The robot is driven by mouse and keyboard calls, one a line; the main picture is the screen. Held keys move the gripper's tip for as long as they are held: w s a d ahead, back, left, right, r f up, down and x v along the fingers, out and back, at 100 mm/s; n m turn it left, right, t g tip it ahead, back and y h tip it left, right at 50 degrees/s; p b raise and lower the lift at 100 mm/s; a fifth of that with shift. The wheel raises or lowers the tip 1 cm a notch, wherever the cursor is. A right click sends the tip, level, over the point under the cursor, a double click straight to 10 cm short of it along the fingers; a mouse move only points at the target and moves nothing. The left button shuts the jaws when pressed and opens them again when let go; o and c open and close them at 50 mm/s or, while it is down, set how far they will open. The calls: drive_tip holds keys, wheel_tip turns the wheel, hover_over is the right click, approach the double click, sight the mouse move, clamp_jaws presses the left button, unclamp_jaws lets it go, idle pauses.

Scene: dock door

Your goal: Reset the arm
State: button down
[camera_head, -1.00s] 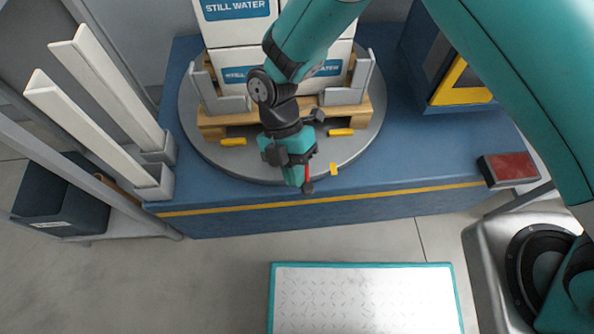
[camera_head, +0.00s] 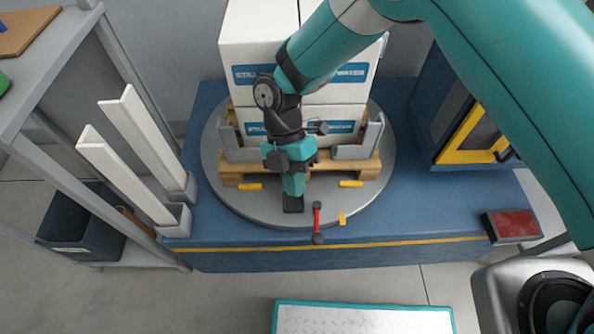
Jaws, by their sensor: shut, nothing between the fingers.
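My gripper (camera_head: 293,204) is shut and empty, with its dark tip pointing down over the front part of the round grey turntable (camera_head: 235,203). It is in front of the wooden pallet (camera_head: 372,167). A short red bar with dark ends (camera_head: 317,220) is at the turntable's front edge, just right of my gripper and apart from it in the picture. My teal arm reaches in from the upper right and hides part of the load and pallet.
White "Still Water" boxes (camera_head: 256,35) are stacked on the pallet. Two white upright posts (camera_head: 125,175) and a grey shelf frame are at left. A yellow-framed box (camera_head: 470,135) and a red-topped block (camera_head: 513,224) are at right.

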drive_tip(key=d+r+m+t+y, duration=0.1)
drive_tip(key=d+r+m, duration=0.15)
drive_tip(key=r, duration=0.35)
drive_tip(key=w+d+r+m+t+y, duration=0.1)
drive_tip(key=d+r+m, duration=0.1)
drive_tip(key=r+m, duration=0.25)
drive_tip(key=d+r+m+y, duration=0.2)
drive_tip(key=d+r+m, duration=0.1)
drive_tip(key=r, duration=0.4)
drive_tip(key=s+d+r+m+t+y, duration=0.3)
drive_tip(key=s+d+r+m+t, duration=0.2)
drive_tip(key=s+d+r+m, duration=0.65)
wheel_tip(320, 180, up, 23)
drive_tip(key=w+a+m+p, duration=0.1)
drive_tip(key=w+m+p, duration=0.1)
drive_tip(key=p, duration=2.3)
drive_tip(key=shift+w+a, duration=0.15)
drive_tip(key=shift+a, duration=0.15)
